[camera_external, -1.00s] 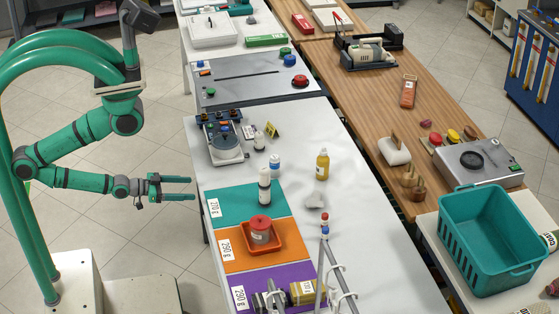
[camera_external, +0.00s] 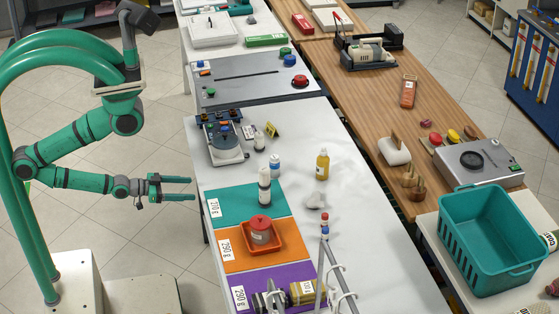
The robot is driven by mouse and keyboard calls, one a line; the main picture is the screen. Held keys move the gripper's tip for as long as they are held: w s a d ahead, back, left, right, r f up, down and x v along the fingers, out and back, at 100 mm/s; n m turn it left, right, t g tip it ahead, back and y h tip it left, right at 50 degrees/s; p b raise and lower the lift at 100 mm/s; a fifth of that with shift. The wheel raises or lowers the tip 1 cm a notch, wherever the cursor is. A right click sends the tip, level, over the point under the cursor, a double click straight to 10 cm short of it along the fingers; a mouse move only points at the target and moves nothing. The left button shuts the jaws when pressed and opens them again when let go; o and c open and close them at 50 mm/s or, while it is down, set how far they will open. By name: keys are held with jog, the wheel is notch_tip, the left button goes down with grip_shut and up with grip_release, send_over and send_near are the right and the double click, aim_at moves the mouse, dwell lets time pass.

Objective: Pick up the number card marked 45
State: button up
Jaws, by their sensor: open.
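A small dark and yellow tent card (camera_external: 272,130) stands on the white table (camera_external: 300,135), near its far end. Its marking is too small to read, so I cannot tell whether it is 45. My gripper (camera_external: 193,188) is at the left edge of the white table, fingers pointing right, open and empty. The tent card is well apart from it, farther back and to the right.
Beside the card are small bottles and a grey device (camera_external: 225,150). An orange tray (camera_external: 250,249) and a yellow bottle (camera_external: 322,166) are on the table.

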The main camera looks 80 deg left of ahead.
jog(key=shift+o, duration=1.1)
